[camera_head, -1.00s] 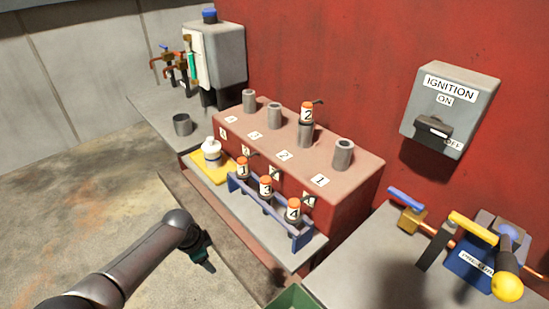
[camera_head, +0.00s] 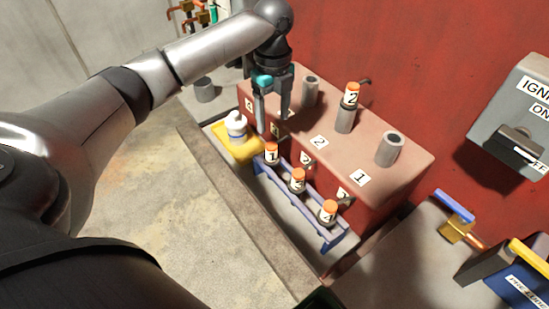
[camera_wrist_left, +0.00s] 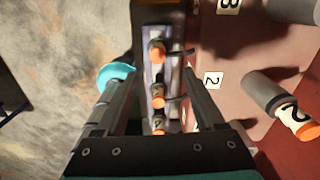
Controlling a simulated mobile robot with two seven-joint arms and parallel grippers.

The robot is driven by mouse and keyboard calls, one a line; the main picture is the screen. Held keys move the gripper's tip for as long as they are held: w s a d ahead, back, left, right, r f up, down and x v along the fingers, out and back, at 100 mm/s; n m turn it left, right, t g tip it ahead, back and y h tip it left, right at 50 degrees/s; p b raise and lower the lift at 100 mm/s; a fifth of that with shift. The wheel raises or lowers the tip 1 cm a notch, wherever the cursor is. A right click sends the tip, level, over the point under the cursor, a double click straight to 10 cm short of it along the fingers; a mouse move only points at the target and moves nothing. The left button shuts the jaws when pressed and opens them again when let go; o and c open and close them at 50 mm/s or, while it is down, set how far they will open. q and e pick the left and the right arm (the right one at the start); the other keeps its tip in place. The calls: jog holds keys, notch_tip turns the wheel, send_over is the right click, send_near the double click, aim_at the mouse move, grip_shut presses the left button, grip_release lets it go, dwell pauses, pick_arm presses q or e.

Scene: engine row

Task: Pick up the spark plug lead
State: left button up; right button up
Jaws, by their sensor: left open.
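Several orange-topped spark plug leads with short dark cables are in view. Lead 1 (camera_head: 271,154), lead 3 (camera_head: 298,180) and another lead (camera_head: 329,212) stand in a blue rack (camera_head: 322,236) in front of the red engine block (camera_head: 410,172). Lead 2 (camera_head: 350,96) sits on a grey tube on top of the block. My left gripper (camera_head: 271,122) is open and empty, fingers down, just above and behind lead 1. In the left wrist view, its fingers (camera_wrist_left: 157,74) lie either side of the row, with an orange top (camera_wrist_left: 157,52) between and below them. My right gripper is not in view.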

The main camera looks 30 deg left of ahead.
aim_at(271, 145)
pick_arm(q)
notch_tip(271, 145, down, 5)
jog(key=shift+r, duration=0.15)
jog(key=f, duration=0.3)
jog(key=f+b, duration=0.1)
jog(key=f, duration=0.1)
jog(key=shift+s+a+f, duration=0.1)
jog(key=shift+s+a, duration=0.1)
jog(key=shift+s, duration=0.05)
grip_shut()
dwell(0.4)
